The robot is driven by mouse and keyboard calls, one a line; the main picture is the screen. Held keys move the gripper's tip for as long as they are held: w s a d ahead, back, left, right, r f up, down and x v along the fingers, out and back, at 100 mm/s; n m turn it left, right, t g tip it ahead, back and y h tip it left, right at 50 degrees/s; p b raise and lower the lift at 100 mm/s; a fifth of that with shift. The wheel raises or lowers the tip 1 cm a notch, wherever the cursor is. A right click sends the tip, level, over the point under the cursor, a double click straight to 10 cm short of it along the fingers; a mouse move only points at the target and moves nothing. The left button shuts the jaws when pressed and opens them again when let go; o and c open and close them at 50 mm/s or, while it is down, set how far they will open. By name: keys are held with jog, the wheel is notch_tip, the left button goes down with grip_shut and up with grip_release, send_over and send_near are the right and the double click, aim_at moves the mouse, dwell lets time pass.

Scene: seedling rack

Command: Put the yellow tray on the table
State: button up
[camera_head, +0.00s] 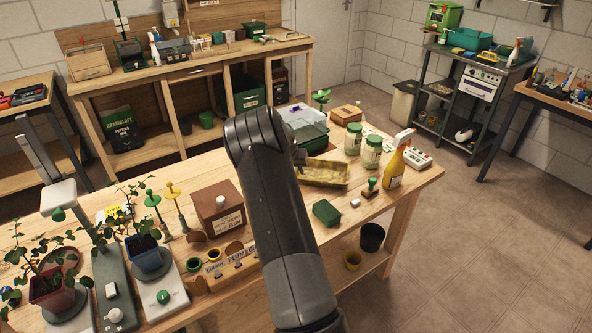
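The yellow tray (328,173) is a shallow, mottled yellow rectangular tray on or just above the wooden table (415,187), right of my arm. Its left end is close to my arm and partly covered by it. My thick dark grey arm rises from the bottom middle and bends over the table. A small dark part at the arm's far side, seemingly my gripper (300,156), shows at the tray's upper left corner. Its fingers are hidden, so I cannot tell whether it is open or holds the tray's edge.
White-green jars (372,153), a yellow spray bottle (396,163), a stamp (371,186) and a green box (326,212) crowd around the tray. A clear green-based box (304,125) is behind it. Potted plants (148,252) and a brown box (217,208) stand left.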

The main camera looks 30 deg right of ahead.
jog(key=v, duration=1.2)
jog(key=s+a+r+n+t+y, duration=0.2)
jog(key=s+a+r+n+y, duration=0.15)
jog(key=s+a+r, duration=1.5)
jog(key=s+a+f+n, duration=0.1)
jog(key=s+a+n, duration=0.1)
jog(key=s+a, duration=0.5)
jog(key=s+a+n+t, duration=0.1)
jog(key=s+a+n, duration=0.2)
jog(key=s, duration=1)
jog(key=a+y, duration=0.1)
jog(key=a, duration=0.2)
jog(key=shift+a+f+t, duration=0.3)
jog(key=shift+a+f, duration=0.05)
jog(key=shift+f, duration=0.05)
